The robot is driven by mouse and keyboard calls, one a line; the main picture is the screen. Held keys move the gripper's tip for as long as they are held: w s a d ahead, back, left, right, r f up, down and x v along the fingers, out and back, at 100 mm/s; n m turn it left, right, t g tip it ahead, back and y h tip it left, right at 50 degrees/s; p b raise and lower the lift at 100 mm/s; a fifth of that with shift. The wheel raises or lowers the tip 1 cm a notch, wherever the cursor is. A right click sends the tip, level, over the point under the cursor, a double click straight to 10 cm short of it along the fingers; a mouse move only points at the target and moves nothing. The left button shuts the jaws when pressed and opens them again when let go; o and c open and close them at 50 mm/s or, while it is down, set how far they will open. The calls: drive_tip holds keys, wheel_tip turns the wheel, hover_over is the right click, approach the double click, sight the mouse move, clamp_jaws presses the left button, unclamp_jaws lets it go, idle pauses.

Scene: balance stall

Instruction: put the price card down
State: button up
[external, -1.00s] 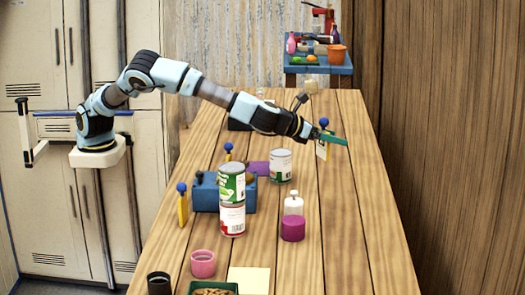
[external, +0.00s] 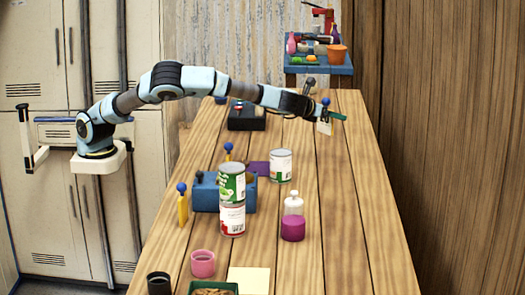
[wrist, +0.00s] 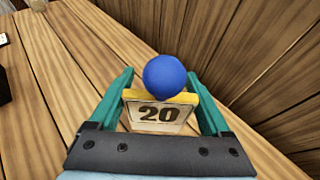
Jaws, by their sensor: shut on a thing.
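The price card (wrist: 158,114) is a pale plate marked "20" with a yellow top edge and a blue ball on top. My gripper (wrist: 160,92) has its green fingers on both sides of the card and is shut on it. In the external view my gripper (external: 334,116) is over the far right part of the wooden table (external: 345,200), with the card (external: 324,127) hanging below it. I cannot tell whether the card's lower edge touches the table.
A black box (external: 246,118) stands left of my gripper. Nearer are a white can (external: 281,166), stacked cans (external: 232,203), a blue box (external: 206,196) and a bottle with purple liquid (external: 293,220). The table's right side is clear. A blue side table (external: 318,70) stands beyond.

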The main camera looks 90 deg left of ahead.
sight(324, 123)
wheel_tip(324, 123, down, 11)
drive_tip(key=shift+d+r, duration=0.1)
drive_tip(key=shift+r, duration=0.05)
idle(0.4)
drive_tip(key=shift+f, duration=0.2)
drive_tip(key=o, duration=1.2)
drive_tip(key=shift+c, duration=0.2)
drive_tip(key=shift+r, duration=0.25)
drive_tip(key=v, duration=0.4)
drive_tip(key=shift+d, duration=0.15)
drive_tip(key=r, duration=0.5)
drive_tip(key=shift+s+d+r+b, duration=0.2)
drive_tip(key=shift+s+r+b, duration=0.1)
drive_tip(key=shift+r, duration=0.85)
